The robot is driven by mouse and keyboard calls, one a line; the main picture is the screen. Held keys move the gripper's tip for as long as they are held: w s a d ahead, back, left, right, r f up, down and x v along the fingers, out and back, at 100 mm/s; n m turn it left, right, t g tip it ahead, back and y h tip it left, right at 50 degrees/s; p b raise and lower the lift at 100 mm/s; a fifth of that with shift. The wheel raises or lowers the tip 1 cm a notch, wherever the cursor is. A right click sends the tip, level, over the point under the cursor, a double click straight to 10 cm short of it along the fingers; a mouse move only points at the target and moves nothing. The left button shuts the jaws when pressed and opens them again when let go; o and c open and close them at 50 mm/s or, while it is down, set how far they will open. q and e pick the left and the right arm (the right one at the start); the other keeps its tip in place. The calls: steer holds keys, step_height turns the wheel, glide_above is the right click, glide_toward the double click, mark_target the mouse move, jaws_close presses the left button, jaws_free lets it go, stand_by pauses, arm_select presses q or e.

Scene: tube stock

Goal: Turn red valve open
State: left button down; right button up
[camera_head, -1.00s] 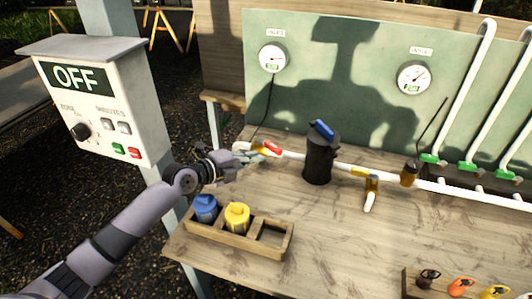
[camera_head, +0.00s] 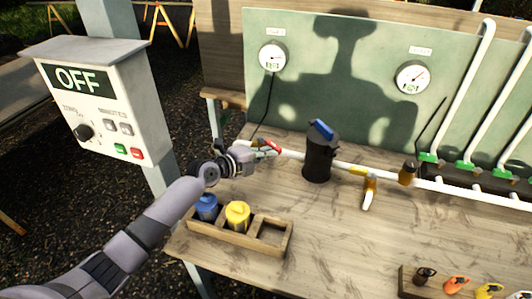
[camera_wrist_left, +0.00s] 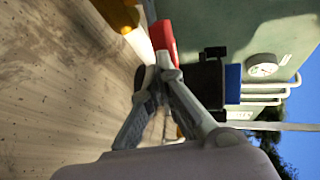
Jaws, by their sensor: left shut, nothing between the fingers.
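The red valve handle (camera_head: 272,146) sits on the white pipe at the back left of the bench, left of the black canister. It also shows in the left wrist view (camera_wrist_left: 163,38), just beyond my fingertips. My left gripper (camera_head: 268,152) is shut and empty, its fingertips close against the red handle; whether they touch it I cannot tell. In the wrist view the closed fingers (camera_wrist_left: 160,68) meet at the handle's near end. The gripper partly hides the pipe's left end. My right gripper is not in view.
The black canister (camera_head: 318,160) with a blue handle stands right of the valve. A yellow-handled valve (camera_head: 368,180) lies farther right. A wooden tray (camera_head: 234,239) holds a blue and a yellow canister in front. A control box (camera_head: 100,105) reading OFF stands left.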

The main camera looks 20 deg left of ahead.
mark_target(277, 150)
arm_select(q)
steer(key=shift+d+r+p, duration=0.1)
steer(key=shift+d+p, duration=0.1)
steer(key=shift+p, duration=0.2)
steer(key=shift+w+n+y, duration=0.1)
steer(key=shift+n+y, duration=0.2)
steer(key=shift+w+d+f+n+t+y, duration=0.15)
steer(key=shift+w+d+t, duration=0.05)
steer(key=shift+w+d, duration=0.3)
steer(key=shift+w+d+f+n+t+y, duration=0.1)
steer(key=shift+w+d+n+t+y, duration=0.1)
steer(key=shift+w+d, duration=0.25)
steer(key=shift+w+d+r+b, duration=0.1)
steer(key=shift+w+d+b, duration=0.3)
steer(key=shift+b, duration=0.1)
steer(key=shift+r, duration=0.2)
steer(key=shift+r, duration=0.1)
